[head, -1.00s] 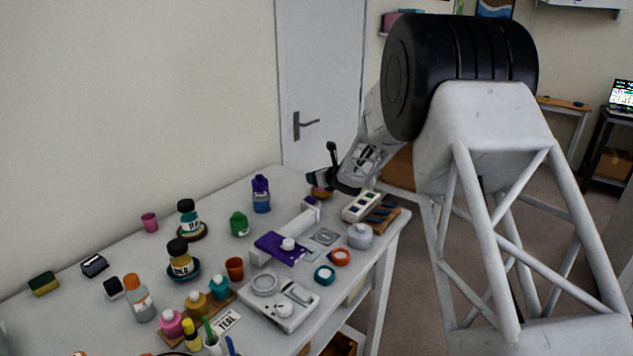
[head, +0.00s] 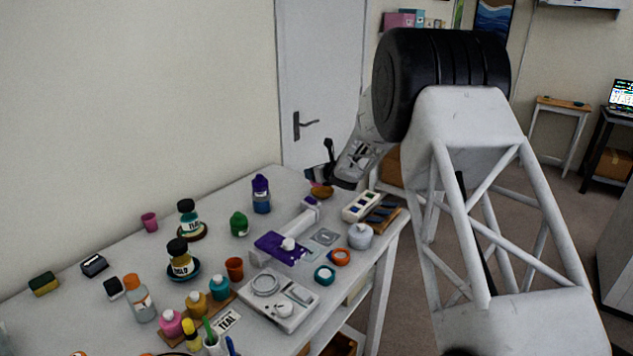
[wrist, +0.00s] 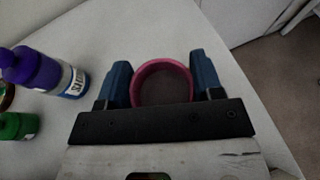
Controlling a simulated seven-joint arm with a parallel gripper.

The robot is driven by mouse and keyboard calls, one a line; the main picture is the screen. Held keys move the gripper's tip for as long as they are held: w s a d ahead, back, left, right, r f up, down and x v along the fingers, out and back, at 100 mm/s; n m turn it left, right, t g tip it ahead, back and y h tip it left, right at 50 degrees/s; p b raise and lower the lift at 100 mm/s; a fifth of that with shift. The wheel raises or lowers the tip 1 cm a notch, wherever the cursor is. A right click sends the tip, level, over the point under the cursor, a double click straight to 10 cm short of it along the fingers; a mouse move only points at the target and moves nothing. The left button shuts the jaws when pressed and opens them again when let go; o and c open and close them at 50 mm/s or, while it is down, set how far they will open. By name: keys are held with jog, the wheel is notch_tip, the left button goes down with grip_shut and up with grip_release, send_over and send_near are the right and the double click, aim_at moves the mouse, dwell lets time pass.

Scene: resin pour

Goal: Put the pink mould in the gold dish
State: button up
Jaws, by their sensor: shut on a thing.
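The pink mould (wrist: 163,82) is a round ring-shaped piece with a dark inside. It sits between the two blue fingers of my gripper (wrist: 162,88) in the wrist view, and the gripper is shut on it. In the head view my gripper (head: 318,176) is at the far end of the table, and the mould is mostly hidden there. The gold dish (head: 323,192) shows just below the fingers in the head view. I cannot make out the dish in the wrist view. Whether the mould touches the dish is unclear.
A purple-capped bottle (head: 261,194) and a green bottle (head: 239,224) stand left of the gripper. A paint box (head: 361,206) and a grey lidded pot (head: 360,236) stand to its right and front. A pink cup (head: 149,222) is far left. The table's far corner is close.

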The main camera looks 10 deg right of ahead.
jog(key=shift+f, duration=1.7)
jog(key=shift+f, duration=0.3)
jog(key=o, duration=1)
jog(key=shift+c, duration=0.2)
jog(key=shift+r, duration=0.35)
jog(key=v, duration=1.2)
